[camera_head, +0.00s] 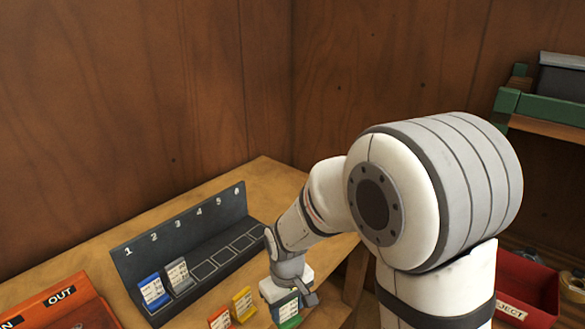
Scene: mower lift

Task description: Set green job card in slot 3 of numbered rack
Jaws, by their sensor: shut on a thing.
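The numbered rack (190,236) is dark grey, with white numbers 1 to 6 along its back wall. A blue card (153,289) stands at slot 1 and a grey card (179,274) at slot 2. Slot 3 (204,270) and the slots to its right are empty outlined squares. My gripper (290,297) is in front of the rack's right end, low over the wooden table. It is shut on the green job card (289,311), whose upper part the gripper hides. I cannot tell whether the card touches the table.
A yellow card (243,304) and a red card (220,319) stand left of the green card. An orange IN/OUT tray (62,306) is at lower left. A red reject bin (527,285) is at right. The table (265,180) is bare behind the rack.

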